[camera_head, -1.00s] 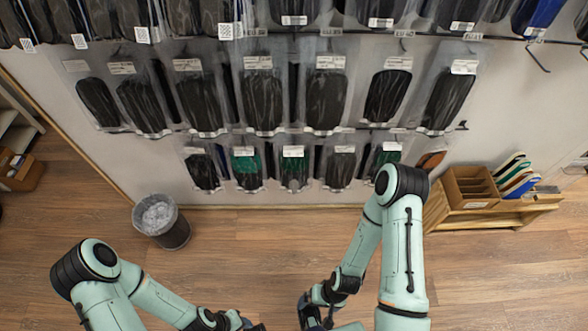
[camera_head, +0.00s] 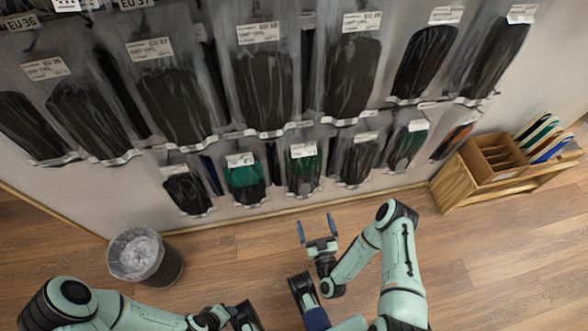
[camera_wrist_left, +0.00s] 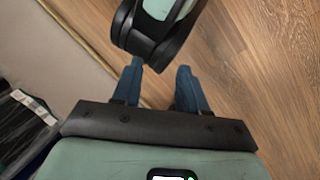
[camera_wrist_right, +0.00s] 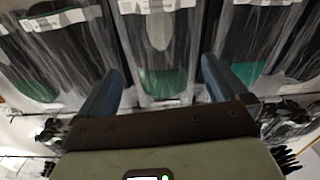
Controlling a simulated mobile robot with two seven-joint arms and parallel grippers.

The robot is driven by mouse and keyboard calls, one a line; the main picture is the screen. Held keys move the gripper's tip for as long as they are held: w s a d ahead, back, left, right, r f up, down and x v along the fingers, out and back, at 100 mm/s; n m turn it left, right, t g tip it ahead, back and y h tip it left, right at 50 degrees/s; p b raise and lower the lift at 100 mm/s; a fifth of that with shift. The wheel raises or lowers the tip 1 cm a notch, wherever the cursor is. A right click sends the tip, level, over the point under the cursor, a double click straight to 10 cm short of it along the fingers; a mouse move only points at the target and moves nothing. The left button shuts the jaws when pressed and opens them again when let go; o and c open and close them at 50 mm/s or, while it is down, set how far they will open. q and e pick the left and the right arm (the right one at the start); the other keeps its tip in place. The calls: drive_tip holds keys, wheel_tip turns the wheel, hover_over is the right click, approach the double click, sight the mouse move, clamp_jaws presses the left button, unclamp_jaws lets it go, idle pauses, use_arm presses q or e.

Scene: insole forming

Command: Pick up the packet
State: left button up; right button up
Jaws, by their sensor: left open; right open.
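Several clear packets with dark insoles hang in rows on the wall; which one is meant, I cannot tell. In the head view my right gripper (camera_head: 316,227) is open and empty, pointing at the wall below a green-and-black packet (camera_head: 304,170) in the bottom row. In the right wrist view this gripper (camera_wrist_right: 162,75) has its fingers apart, with a packet with a green part (camera_wrist_right: 160,45) showing between and beyond them. Contact is not seen. My left gripper (camera_wrist_left: 160,72) is open and empty in the left wrist view, over the floor with a pale-green arm link beyond it.
A bin with a clear liner (camera_head: 138,255) stands at the left by the wall. A wooden bench (camera_head: 455,186) at the right holds a brown divided box (camera_head: 495,160) and upright coloured insoles (camera_head: 540,138). The wood floor (camera_head: 490,270) at lower right is clear.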

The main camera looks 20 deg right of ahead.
drive_tip(key=b, duration=0.2)
approach(305, 188)
drive_tip(key=x, duration=0.4)
drive_tip(key=b+x, duration=0.1)
drive_tip(key=x, duration=0.3)
drive_tip(key=shift+d+f, duration=0.1)
drive_tip(key=shift+w, duration=0.4)
use_arm(q)
drive_tip(key=w+a+f+t+y, duration=0.1)
drive_tip(key=w+a+f, duration=0.1)
drive_tip(key=w, duration=0.3)
drive_tip(key=shift+a+f+t, duration=0.35)
drive_tip(key=shift+f+t, duration=0.05)
drive_tip(key=shift+f, duration=0.45)
drive_tip(key=shift+w, duration=0.1)
use_arm(e)
drive_tip(key=c, duration=1.1)
